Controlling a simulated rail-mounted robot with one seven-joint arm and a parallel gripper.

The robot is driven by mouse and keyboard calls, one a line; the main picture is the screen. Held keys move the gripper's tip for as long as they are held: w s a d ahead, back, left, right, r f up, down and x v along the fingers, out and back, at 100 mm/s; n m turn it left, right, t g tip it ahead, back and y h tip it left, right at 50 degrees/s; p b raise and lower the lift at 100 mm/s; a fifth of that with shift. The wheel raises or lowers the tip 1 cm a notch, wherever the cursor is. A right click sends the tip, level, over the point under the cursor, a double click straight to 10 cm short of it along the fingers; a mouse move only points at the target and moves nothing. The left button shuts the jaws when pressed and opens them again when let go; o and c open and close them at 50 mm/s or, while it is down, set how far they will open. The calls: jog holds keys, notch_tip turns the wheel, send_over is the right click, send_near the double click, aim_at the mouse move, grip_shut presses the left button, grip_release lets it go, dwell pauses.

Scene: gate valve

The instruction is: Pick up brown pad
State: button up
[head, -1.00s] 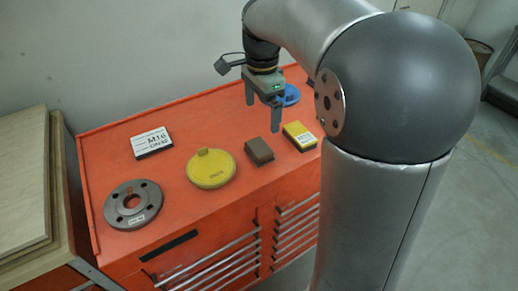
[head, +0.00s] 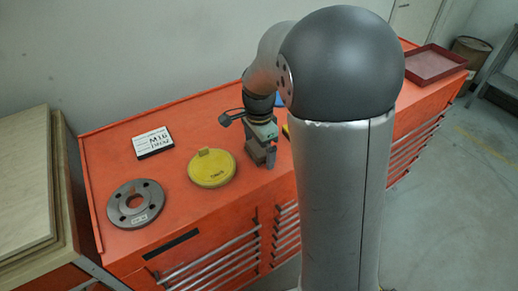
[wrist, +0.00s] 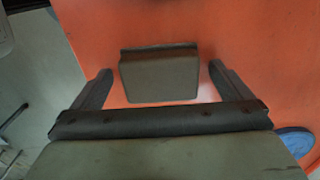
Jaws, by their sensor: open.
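The brown pad (wrist: 160,76) lies on the orange cabinet top (wrist: 240,30). In the wrist view it sits between the two fingers of my gripper (wrist: 160,74), with a gap of orange on each side. My gripper is open and holds nothing. In the head view my gripper (head: 262,158) points down at the pad's place near the front edge of the cabinet, and its fingers hide most of the pad. How far the fingertips are above the cabinet top is hard to tell.
A yellow round cover (head: 212,170) lies just left of my gripper. A grey flange (head: 118,207) and a white M16 label block (head: 152,142) lie further left. A blue round part (wrist: 296,141) shows at lower right in the wrist view. A red tray (head: 435,64) stands at far right.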

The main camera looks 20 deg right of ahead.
jog(key=shift+c, duration=0.4)
jog(key=c, duration=1)
jog(key=shift+r, duration=0.6)
jog(key=r, duration=0.1)
jog(key=r+b, duration=0.1)
jog(key=shift+s+d+r, duration=0.15)
jog(key=shift+s+r, duration=0.1)
jog(key=shift+r, duration=0.1)
jog(key=s+d+r+b, duration=0.1)
jog(key=s+d+r, duration=0.2)
jog(key=s, duration=0.3)
jog(key=s+d+r+b, duration=0.1)
jog(key=s+d+r, duration=0.2)
jog(key=s+r, duration=0.2)
jog(key=shift+s+d+r, duration=0.3)
jog(key=shift+s+r, duration=0.05)
jog(key=shift+r, duration=0.25)
